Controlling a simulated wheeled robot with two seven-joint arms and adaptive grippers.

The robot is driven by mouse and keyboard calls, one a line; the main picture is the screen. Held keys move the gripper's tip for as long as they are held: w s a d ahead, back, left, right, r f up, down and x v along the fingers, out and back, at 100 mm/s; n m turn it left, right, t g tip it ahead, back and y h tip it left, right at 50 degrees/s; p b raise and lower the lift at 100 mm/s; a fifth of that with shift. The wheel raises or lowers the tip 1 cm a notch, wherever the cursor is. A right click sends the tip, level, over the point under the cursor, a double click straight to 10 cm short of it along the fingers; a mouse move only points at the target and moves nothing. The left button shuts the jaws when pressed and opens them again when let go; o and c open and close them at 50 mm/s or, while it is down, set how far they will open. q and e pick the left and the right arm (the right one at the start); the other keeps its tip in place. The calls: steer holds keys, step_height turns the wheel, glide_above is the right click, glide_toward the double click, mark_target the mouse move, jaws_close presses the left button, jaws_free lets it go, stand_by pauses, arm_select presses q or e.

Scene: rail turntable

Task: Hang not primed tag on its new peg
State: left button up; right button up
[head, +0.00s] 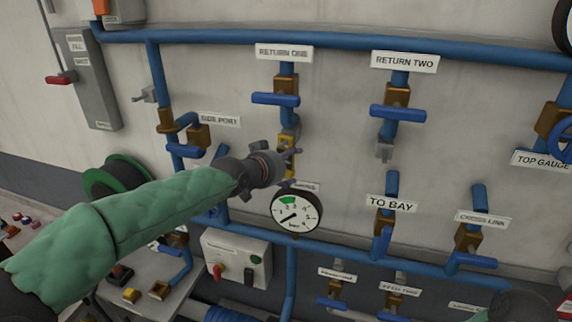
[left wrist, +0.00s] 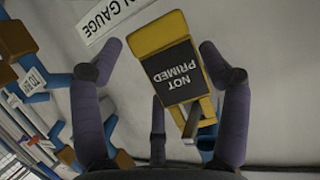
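The NOT PRIMED tag (left wrist: 174,75) is yellow with a black face and white lettering, upside down in the left wrist view. In the head view it shows edge-on as a yellow strip (head: 287,155) below the RETURN ONE valve. My left gripper (head: 290,168) is right beside it. In the left wrist view the open fingers (left wrist: 165,75) stand either side of the tag, with a gap at the left finger and a smaller one at the right. A grey metal piece (left wrist: 192,127) shows at the tag's slotted end. I cannot tell which peg is the new one.
Blue pipes with brass valves cover the wall. The RETURN ONE (head: 284,52), RETURN TWO (head: 404,61) and TO BAY (head: 391,204) labels surround the area. A round gauge (head: 297,213) sits just below my left gripper. Bare wall (head: 335,130) lies to its right.

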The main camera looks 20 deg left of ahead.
arm_select(q)
steer(key=shift+o, duration=0.8)
steer(key=v, duration=1.2)
steer(key=w+d+f+n+g+b, duration=0.15)
steer(key=f+b, duration=0.35)
steer(key=f, duration=1.2)
steer(key=d+f+g+b, duration=0.2)
steer(key=f+g+b, duration=0.15)
steer(key=f, duration=1.35)
steer(key=d+f+n+g+b, duration=0.15)
steer(key=f+b, duration=0.35)
steer(key=f, duration=1.2)
steer(key=s+d+f+g+b, duration=0.1)
steer(key=s+f+b, duration=0.3)
steer(key=s+f, duration=0.4)
steer(key=s+d+f+n+g+b, duration=0.1)
steer(key=s+f, duration=0.7)
steer(key=f, duration=1)
steer(key=s+d+f+n+g+b, duration=0.1)
steer(key=s+d+f+g+b, duration=0.2)
steer(key=s+f+b, duration=0.5)
step_height(320, 180, down, 5)
steer(key=shift+d+f+g+h, duration=0.1)
steer(key=shift+d+g+h, duration=0.2)
steer(key=shift+g, duration=0.25)
steer(key=shift+s+a, duration=0.1)
